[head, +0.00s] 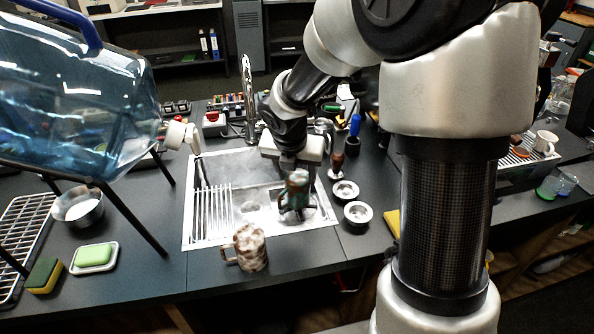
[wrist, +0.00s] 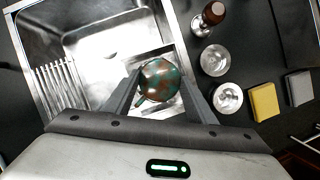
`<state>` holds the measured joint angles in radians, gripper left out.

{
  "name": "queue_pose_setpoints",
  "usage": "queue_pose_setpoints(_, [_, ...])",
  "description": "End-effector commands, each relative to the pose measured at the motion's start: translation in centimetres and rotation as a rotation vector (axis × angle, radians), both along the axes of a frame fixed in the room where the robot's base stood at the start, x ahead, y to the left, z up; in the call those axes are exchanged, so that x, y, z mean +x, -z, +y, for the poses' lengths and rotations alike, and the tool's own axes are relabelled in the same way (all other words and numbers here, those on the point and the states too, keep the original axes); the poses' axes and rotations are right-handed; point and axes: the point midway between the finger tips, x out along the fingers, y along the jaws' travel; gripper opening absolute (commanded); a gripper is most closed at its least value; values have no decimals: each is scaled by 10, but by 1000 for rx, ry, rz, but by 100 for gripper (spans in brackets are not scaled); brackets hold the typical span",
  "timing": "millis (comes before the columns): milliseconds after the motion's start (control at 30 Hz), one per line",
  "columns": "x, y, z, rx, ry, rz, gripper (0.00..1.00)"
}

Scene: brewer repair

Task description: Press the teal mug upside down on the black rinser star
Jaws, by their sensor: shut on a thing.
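The teal mug (head: 296,189), mottled with brown, is between the fingers of my gripper (head: 295,193) over the front right part of the sink. In the wrist view the mug (wrist: 161,79) shows a closed, rounded end toward the camera, so it appears upside down, with its handle at the lower left. My gripper (wrist: 160,86) is shut on its sides.
The steel sink (head: 213,236) has a curved faucet (head: 248,90) behind it. A brown and white mug (head: 251,248) stands at its front edge. Two metal cups (head: 358,214) and a brown-handled tamper (head: 337,163) stand to the right. A large blue water bottle (head: 75,100) is at left.

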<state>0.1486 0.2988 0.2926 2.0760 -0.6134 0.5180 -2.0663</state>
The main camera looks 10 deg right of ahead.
Motion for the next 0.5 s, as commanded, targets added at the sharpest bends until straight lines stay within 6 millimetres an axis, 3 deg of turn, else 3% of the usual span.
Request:
queue_pose_setpoints(133, [0,10,0,-1,-2,0,28])
queue_pose_setpoints(500, [0,10,0,0,-1,0,28])
